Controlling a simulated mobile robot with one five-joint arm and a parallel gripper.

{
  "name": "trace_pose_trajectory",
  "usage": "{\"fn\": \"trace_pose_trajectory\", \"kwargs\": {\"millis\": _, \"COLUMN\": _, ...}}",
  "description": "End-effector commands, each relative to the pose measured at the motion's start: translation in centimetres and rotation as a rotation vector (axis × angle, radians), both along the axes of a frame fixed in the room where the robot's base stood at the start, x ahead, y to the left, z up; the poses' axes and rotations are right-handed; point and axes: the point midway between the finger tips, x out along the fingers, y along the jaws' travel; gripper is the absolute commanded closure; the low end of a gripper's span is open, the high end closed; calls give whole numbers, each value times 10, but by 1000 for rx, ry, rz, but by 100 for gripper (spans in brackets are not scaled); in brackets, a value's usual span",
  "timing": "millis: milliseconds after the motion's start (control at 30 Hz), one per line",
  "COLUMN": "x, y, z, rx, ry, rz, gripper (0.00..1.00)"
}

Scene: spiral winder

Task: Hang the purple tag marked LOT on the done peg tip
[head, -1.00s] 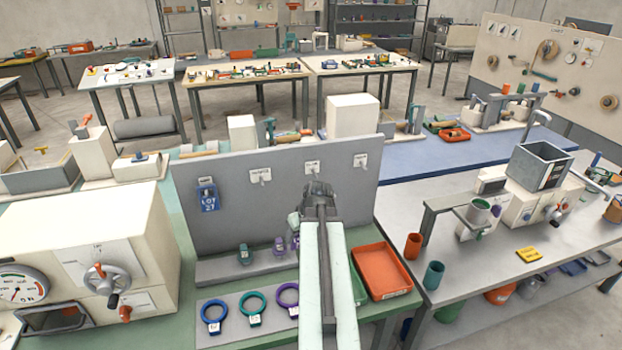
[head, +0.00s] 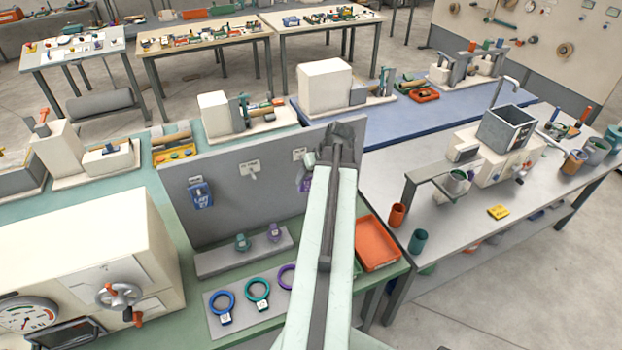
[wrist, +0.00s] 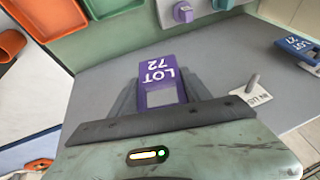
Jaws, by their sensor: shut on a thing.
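The purple tag marked LOT 72 is held between my gripper's jaws in the wrist view (wrist: 160,85); a sliver of the tag (head: 305,185) shows beside my gripper (head: 333,150) in the head view. My gripper is shut on it, in front of the upright grey panel (head: 225,172). A peg with a white label (head: 250,168) stands on the panel left of my gripper, and a second label (head: 300,155) is close beside it. My arm hides the panel's right part.
A blue LOT tag (head: 201,195) hangs at the panel's left. Teal (head: 242,242) and purple (head: 274,232) pieces stand on the ledge below, with coloured rings (head: 221,303) in front. An orange tray (head: 377,244) lies right of my arm.

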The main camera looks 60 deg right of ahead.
Motion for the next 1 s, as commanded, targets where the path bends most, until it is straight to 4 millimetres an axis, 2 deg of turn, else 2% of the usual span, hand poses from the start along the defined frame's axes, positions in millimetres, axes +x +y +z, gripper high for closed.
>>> {"fn": "trace_pose_trajectory", "kwargs": {"millis": 1000, "x": 58, "y": -42, "z": -6, "rx": 0, "ry": 0, "rz": 2, "gripper": 84}}
